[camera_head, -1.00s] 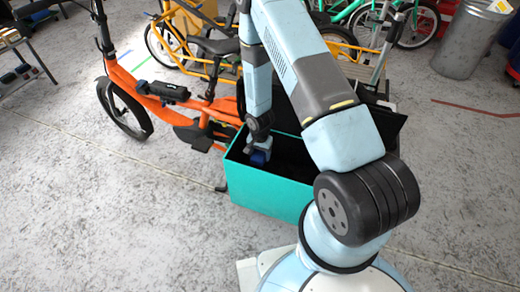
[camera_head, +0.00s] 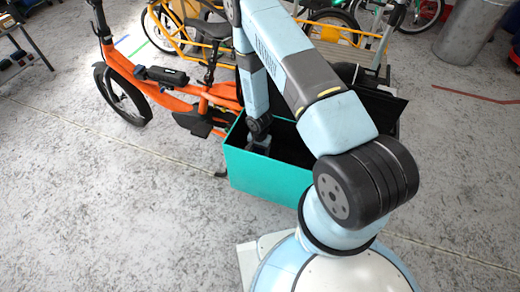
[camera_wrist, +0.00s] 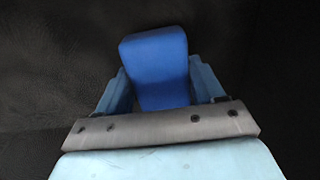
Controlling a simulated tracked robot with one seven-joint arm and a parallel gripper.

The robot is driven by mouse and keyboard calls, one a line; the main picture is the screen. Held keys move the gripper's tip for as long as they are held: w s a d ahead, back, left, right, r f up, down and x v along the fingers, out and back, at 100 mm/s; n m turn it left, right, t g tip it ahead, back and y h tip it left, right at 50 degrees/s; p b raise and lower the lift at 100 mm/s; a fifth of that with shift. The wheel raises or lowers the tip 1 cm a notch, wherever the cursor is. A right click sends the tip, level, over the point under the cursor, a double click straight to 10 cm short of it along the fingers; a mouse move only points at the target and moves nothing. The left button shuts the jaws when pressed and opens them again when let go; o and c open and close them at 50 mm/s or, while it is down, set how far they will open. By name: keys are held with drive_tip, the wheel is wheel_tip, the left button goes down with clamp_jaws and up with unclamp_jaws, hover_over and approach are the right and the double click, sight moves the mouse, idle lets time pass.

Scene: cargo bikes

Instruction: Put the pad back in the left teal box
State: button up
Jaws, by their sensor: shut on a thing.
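The teal box (camera_head: 268,178) sits on the rear of the orange cargo bike (camera_head: 170,100), open at the top with a dark inside. My gripper (camera_head: 260,148) reaches down into its left part. The dark surface around the pad fills the rest of that view. In the head view the pad is hidden inside the box; whether it touches the bottom I cannot tell.
A black lid or flap (camera_head: 382,103) stands at the box's right side, partly behind my arm. Yellow and teal bikes stand behind. A grey bin (camera_head: 470,28) is at the back right. The concrete floor at the front left is clear.

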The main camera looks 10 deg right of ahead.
drive_tip(key=o, duration=1.1)
drive_tip(key=shift+r, duration=0.1)
wheel_tip(320, 180, up, 14)
drive_tip(key=shift+f, duration=0.25)
idle(0.5)
